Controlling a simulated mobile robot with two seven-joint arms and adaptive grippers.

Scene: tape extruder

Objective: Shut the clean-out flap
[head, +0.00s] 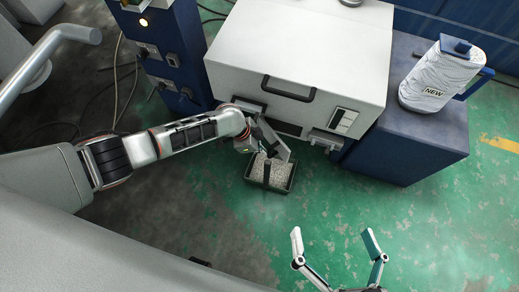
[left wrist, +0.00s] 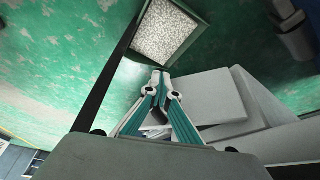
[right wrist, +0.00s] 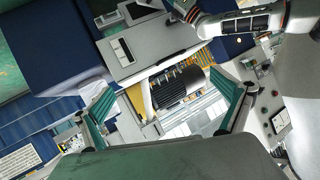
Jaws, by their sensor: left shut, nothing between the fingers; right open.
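The grey clean-out flap (head: 276,140) hangs open at a tilt below the front of the white machine (head: 300,50). In the left wrist view a pale grey panel that looks like the flap (left wrist: 205,98) lies just right of and behind my fingertips. My left gripper (head: 258,150) is shut and empty, close beside the flap; whether it touches cannot be told. Its closed fingertips show in the left wrist view (left wrist: 160,80). My right gripper (head: 335,236) is open and empty, low in the head view and well apart from the flap.
A dark tray (head: 290,186) of pale pellets stands on the green floor below the flap. A dark blue cabinet (head: 405,150) on the right carries a white container marked NEW (head: 440,75). A blue control column (head: 165,50) stands left. Floor right of the tray is clear.

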